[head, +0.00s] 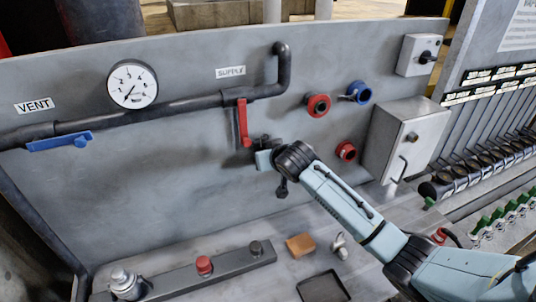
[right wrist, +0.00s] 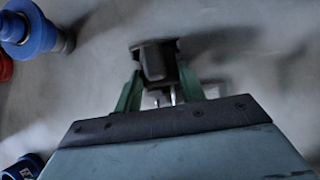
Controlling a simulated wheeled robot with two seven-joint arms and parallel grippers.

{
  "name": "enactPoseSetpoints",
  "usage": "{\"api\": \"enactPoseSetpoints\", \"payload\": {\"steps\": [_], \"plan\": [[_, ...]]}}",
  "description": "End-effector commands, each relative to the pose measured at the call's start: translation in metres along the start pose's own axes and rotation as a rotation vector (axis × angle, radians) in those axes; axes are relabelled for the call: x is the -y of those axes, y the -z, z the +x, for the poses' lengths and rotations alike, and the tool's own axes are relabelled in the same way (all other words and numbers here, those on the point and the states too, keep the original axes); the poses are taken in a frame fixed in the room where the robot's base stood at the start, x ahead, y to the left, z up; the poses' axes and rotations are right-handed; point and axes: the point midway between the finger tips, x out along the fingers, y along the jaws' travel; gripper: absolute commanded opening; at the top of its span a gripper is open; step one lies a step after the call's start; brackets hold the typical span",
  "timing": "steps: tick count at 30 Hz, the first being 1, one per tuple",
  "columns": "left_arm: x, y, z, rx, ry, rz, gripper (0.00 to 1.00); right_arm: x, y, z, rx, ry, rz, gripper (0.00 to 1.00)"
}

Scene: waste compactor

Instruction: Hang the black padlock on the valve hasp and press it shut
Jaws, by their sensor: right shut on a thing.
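My right gripper (head: 264,146) is at the wall panel, just right of and below the red supply valve handle (head: 242,122). In the right wrist view its green fingers (right wrist: 160,92) are shut on a dark block, the black padlock (right wrist: 153,62). Two bright metal prongs, probably its shackle, show between the fingers. In the head view the padlock is mostly covered by my gripper and wrist. The valve hasp cannot be made out, and I cannot tell whether the padlock touches it. My left gripper is not in view.
Red (head: 318,105) and blue (head: 360,92) fittings stick out right of the valve, near a grey box (head: 404,138). A blue handle (head: 60,141) marks the vent pipe. The bench below holds a button bar (head: 190,275), an orange block (head: 300,245) and a black tray (head: 322,288).

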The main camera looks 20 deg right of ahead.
Motion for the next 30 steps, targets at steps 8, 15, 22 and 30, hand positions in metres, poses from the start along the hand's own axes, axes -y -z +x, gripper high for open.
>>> {"api": "enactPoseSetpoints", "payload": {"steps": [8, 15, 22, 30], "plan": [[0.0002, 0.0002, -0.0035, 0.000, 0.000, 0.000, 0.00, 0.0001, -0.0018, 0.0014, -0.002, 0.000, 0.000, 0.22], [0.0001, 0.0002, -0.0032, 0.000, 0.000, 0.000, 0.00, 0.0000, -0.0025, 0.0016, -0.001, 0.000, 0.000, 0.53], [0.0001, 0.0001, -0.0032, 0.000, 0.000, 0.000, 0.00, -0.0001, -0.0027, 0.0016, 0.000, 0.000, 0.000, 0.65], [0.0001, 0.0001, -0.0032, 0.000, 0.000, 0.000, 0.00, -0.0002, -0.0032, 0.0017, 0.001, -0.001, 0.000, 0.62]]}}
